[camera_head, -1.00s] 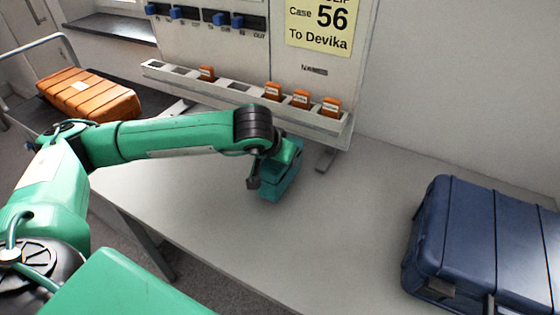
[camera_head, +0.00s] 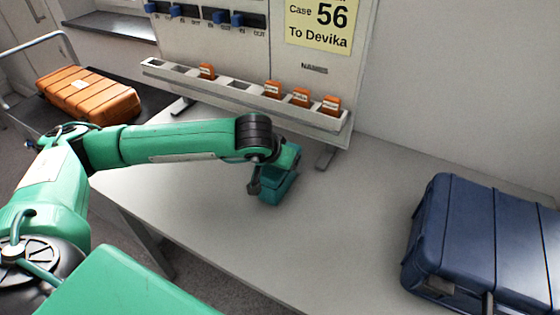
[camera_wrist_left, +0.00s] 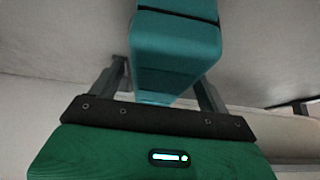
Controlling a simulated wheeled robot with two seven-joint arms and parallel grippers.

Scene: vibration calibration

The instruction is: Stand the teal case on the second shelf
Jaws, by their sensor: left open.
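The teal case (camera_head: 274,194) stands on the grey table, below and in front of the board's ledge. My left gripper (camera_head: 268,178) reaches down over it from the left. In the left wrist view the teal case (camera_wrist_left: 177,55) lies between the two spread fingers of my left gripper (camera_wrist_left: 165,82). A gap shows at the left finger; the right finger is close to the case, and I cannot tell if it touches. The gripper partly hides the case in the head view. No shelf rack shows. My right gripper is not in view.
A navy case (camera_head: 485,245) lies at the table's right. An orange case (camera_head: 90,95) lies on a dark surface at the left. A board with a ledge (camera_head: 235,92) holding several orange tags stands behind. The middle of the table (camera_head: 340,220) is clear.

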